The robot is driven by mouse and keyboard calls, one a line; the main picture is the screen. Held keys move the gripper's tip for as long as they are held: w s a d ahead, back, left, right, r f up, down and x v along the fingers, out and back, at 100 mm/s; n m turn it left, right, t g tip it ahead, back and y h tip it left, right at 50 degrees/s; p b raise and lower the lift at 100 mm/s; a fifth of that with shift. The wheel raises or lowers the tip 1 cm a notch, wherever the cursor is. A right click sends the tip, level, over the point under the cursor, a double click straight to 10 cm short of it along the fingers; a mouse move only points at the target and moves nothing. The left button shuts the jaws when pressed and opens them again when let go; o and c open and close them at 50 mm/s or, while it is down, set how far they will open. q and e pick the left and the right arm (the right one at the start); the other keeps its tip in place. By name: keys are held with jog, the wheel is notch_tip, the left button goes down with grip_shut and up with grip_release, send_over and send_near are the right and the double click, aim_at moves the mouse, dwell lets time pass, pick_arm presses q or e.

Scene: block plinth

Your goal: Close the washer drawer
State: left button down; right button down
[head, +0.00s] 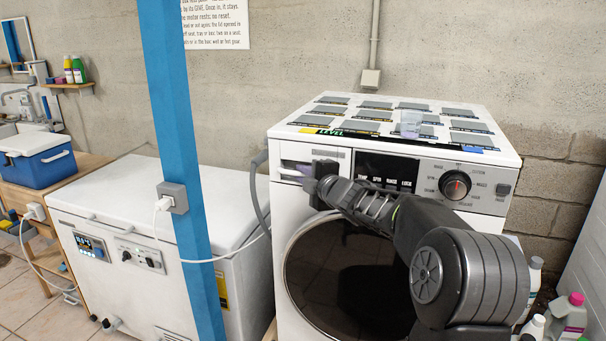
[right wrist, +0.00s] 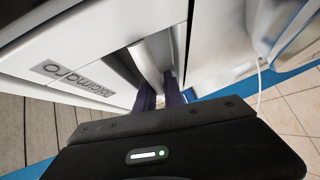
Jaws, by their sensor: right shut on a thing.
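The white washer (head: 400,215) stands at the right of the head view, with a round dark door. Its drawer (head: 288,173) is at the upper left of the front and appears pulled out a little. My right gripper (head: 308,179) reaches it from the right. A dark gap shows beside the drawer front there. The drawer's inside is mostly hidden. My left gripper is not in view.
A white chest freezer (head: 200,235) stands left of the washer, behind a blue post (head: 175,110) with a socket and cable. A grey hose (head: 256,190) runs between them. Bottles (head: 567,318) stand at the lower right. Flat labelled panels cover the washer top.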

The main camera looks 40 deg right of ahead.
jog(key=c, duration=1.7)
grip_release()
jog(key=shift+d+r, duration=0.1)
jog(key=shift+c, duration=0.2)
jog(key=shift+s, duration=0.1)
jog(key=f+b+v, duration=0.1)
jog(key=v, duration=0.6)
jog(key=shift+s+r, duration=0.35)
jog(key=shift+r, duration=0.15)
